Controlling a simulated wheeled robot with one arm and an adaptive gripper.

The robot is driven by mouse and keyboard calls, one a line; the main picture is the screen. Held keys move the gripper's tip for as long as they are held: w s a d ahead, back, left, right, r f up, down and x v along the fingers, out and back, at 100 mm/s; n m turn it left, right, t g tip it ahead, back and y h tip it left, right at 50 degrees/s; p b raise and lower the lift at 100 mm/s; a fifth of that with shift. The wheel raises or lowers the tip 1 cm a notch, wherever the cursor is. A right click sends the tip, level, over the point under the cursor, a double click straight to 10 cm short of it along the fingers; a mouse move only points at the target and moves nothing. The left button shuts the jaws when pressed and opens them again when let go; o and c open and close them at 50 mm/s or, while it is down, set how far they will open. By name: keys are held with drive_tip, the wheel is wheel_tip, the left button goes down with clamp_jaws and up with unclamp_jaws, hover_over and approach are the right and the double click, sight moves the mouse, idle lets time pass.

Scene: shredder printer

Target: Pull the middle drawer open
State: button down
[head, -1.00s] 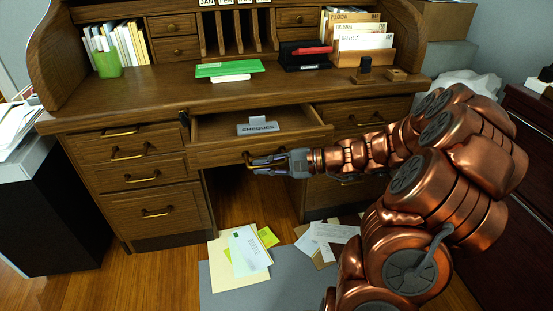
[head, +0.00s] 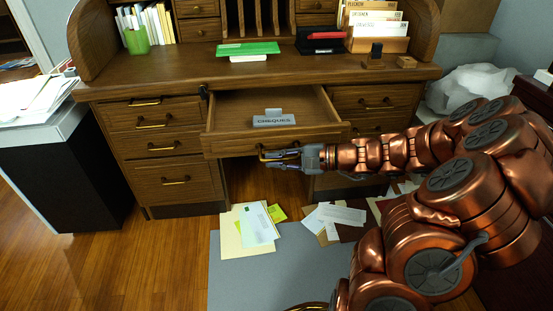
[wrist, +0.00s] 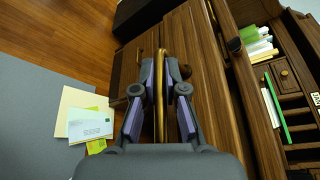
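The middle drawer (head: 236,115) of the wooden desk is pulled well out, and its inside shows from above. A grey tag marked CHEQUES (head: 273,121) lies in it. My gripper (head: 270,156) is at the drawer's front, on its brass handle (head: 262,151). In the wrist view the two fingers (wrist: 160,72) close in from both sides of the brass handle (wrist: 161,110), with their tips against it. The handle is partly hidden by the fingers in the head view.
Closed side drawers (head: 155,123) stand left of the middle drawer, with others on the right (head: 375,100). Papers (head: 255,228) lie on a grey mat (head: 285,270) below. A black cabinet (head: 65,180) stands at left. The floor between cabinet and mat is clear.

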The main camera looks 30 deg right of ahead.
drive_tip(key=c, duration=1.2)
unclamp_jaws()
drive_tip(key=v, duration=1.2)
drive_tip(key=shift+s, duration=0.1)
drive_tip(key=s+a+r+n+g+h+p, duration=0.1)
drive_tip(key=s+a+r+n+g+p, duration=0.35)
drive_tip(key=a+r+p, duration=0.45)
drive_tip(key=s+a+r+n+g+h+p, duration=0.2)
drive_tip(key=s+a+r+n+g+p, duration=0.3)
drive_tip(key=a+p, duration=0.4)
drive_tip(key=s+r+n+h+p, duration=0.1)
drive_tip(key=s+r+h+p, duration=0.2)
drive_tip(key=s+r+p, duration=0.1)
drive_tip(key=s+r+n+g+h+p, duration=0.1)
drive_tip(key=s+r+n+h+p, duration=0.1)
drive_tip(key=r+p, duration=0.5)
drive_tip(key=s+d+r+n+h+p, duration=0.1)
drive_tip(key=s+r+h+p, duration=0.3)
drive_tip(key=s+r+p, duration=0.2)
drive_tip(key=shift+s+r+n+g, duration=0.35)
drive_tip(key=shift+s+r, duration=0.2)
drive_tip(key=shift+r, duration=0.05)
